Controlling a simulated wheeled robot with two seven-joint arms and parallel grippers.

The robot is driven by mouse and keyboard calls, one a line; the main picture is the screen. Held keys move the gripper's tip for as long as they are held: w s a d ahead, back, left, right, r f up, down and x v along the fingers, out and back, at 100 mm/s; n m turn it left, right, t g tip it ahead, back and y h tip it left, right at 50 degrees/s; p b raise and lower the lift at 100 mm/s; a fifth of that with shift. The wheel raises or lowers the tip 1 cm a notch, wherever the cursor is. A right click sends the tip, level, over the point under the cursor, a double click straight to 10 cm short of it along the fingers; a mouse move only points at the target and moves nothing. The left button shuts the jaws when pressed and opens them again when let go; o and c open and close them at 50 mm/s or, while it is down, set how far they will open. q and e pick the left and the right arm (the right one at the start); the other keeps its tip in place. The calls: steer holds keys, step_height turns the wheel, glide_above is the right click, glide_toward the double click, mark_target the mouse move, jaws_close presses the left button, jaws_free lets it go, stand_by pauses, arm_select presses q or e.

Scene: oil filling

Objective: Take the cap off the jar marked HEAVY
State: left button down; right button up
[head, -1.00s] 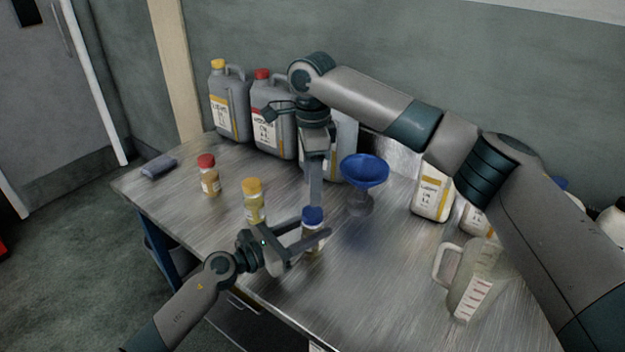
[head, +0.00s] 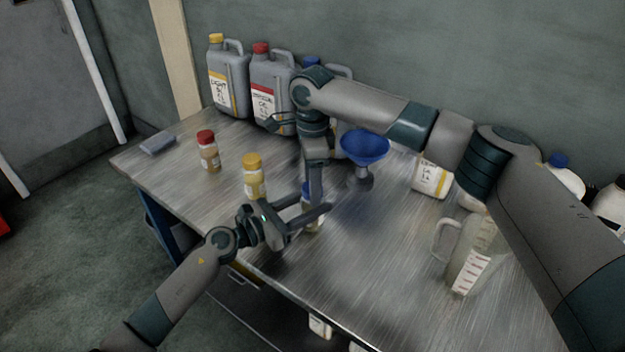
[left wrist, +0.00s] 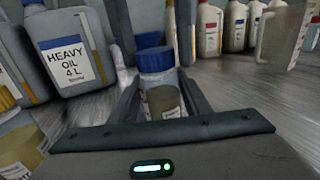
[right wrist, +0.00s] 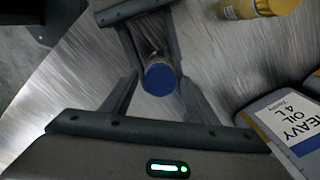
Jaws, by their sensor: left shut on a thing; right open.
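A small jar (head: 313,224) with a blue cap (right wrist: 159,79) stands near the front of the metal table; its marking is not readable. My left gripper (left wrist: 160,110) is shut on the jar's body, with a finger on each side below the cap. The jar and cap also show in the left wrist view, upright. My right gripper (right wrist: 159,92) points down from above, open, its fingers on either side of the blue cap. In the head view a right finger partly hides the cap.
A yellow-capped jar (head: 254,178) and a red-capped jar (head: 208,153) stand to the left. A blue funnel (head: 365,147) stands behind right, a measuring jug (head: 470,255) at right. Large canisters (head: 228,82) line the back, including one labelled HEAVY OIL (left wrist: 70,60).

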steer(key=shift+c, duration=0.6)
steer(key=c, duration=1)
